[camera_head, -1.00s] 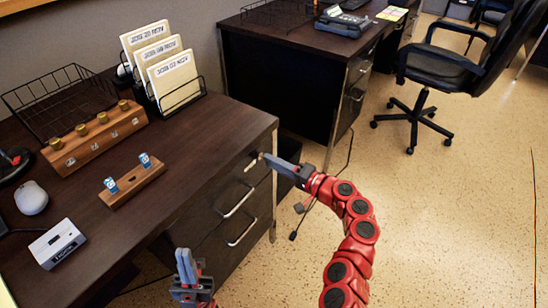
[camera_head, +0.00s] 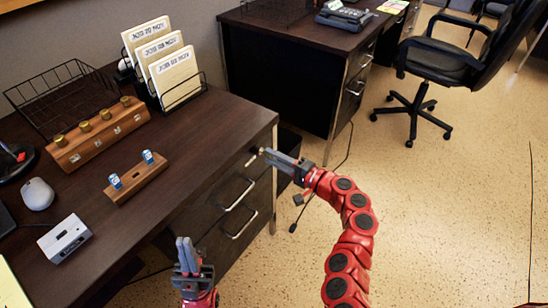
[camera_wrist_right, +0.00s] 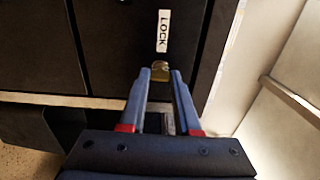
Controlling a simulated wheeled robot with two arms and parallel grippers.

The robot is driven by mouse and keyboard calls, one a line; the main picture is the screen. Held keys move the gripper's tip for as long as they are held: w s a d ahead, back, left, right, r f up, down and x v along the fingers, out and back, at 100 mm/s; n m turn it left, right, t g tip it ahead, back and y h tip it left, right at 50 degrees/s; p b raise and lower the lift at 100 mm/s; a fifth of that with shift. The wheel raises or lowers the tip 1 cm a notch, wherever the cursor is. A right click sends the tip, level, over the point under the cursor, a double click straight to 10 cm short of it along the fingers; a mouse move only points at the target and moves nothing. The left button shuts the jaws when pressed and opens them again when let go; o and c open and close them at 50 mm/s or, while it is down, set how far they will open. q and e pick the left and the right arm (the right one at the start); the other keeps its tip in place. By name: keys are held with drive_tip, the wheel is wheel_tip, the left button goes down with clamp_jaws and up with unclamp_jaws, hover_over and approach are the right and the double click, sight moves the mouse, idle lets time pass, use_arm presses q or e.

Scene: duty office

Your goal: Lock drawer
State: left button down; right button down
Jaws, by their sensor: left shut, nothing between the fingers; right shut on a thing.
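The desk's drawer unit has dark fronts with silver handles; a drawer front (camera_head: 220,212) shows in the head view, closed. In the right wrist view a white label reading LOCK (camera_wrist_right: 164,30) is on the dark front. Just below it is a small brass piece (camera_wrist_right: 160,66), the lock or a key in it; I cannot tell which. My right gripper (camera_head: 266,153) is at the upper right corner of the drawer unit. My left gripper (camera_head: 184,240) is shut and empty, beside the desk's front edge.
The desktop (camera_head: 200,135) holds a wooden block with brass knobs (camera_head: 100,135), a smaller wooden stand (camera_head: 136,178), file folders (camera_head: 172,72), a wire tray (camera_head: 60,95) and a mouse (camera_head: 37,194). A second desk (camera_head: 290,30) and an office chair (camera_head: 440,60) stand behind.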

drive_tip(key=c, duration=0.6)
unclamp_jaws()
drive_tip(key=p+v, duration=0.1)
drive_tip(key=v, duration=1.6)
drive_tip(key=shift+s+d, duration=0.15)
